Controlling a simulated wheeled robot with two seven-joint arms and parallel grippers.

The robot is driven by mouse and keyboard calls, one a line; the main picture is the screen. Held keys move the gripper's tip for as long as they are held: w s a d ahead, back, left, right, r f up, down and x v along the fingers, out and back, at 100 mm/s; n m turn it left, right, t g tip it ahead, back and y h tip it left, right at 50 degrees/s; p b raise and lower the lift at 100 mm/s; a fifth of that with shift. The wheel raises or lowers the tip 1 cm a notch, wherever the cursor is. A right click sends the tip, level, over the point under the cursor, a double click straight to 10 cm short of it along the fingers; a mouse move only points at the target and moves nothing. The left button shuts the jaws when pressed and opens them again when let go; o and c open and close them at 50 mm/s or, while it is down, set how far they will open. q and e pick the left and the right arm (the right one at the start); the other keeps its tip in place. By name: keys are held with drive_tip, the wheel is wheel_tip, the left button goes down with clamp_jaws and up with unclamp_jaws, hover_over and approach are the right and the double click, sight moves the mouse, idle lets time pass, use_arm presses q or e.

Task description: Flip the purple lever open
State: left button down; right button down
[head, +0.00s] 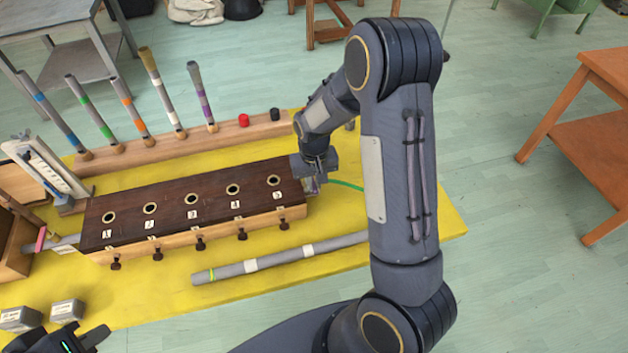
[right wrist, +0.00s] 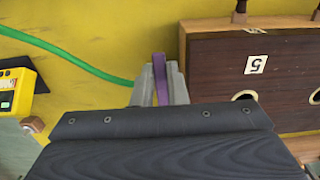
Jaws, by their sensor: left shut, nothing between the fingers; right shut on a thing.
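The purple lever (right wrist: 160,78) shows in the right wrist view as a narrow upright strip between the grey fingertips. My right gripper (right wrist: 160,86) is shut on it, beside the end of the dark wooden block (head: 190,205) nearest hole 5. In the head view my right gripper (head: 314,182) is at the block's right end, and the lever is mostly hidden there by the gripper. I cannot tell how far the lever is turned. My left gripper (head: 82,340) is shut and empty at the lower left, away from the block.
A green hose (head: 345,185) runs right from the block's end. A long grey tube (head: 280,257) lies in front on the yellow mat (head: 160,305). Several banded tubes stand in a wooden rack (head: 170,143) behind. A yellow instrument (right wrist: 18,92) is left in the wrist view.

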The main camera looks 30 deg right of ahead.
drive_tip(key=shift+d, duration=0.1)
drive_tip(key=w+d+n+b, duration=0.3)
drive_tip(key=d+n, duration=0.2)
drive_tip(key=n, duration=1.2)
drive_tip(key=shift+w+d+n+b, duration=0.15)
drive_tip(key=shift+w+n+b, duration=0.05)
drive_tip(key=shift+n+b, duration=0.2)
idle(0.5)
drive_tip(key=c, duration=1.7)
unclamp_jaws()
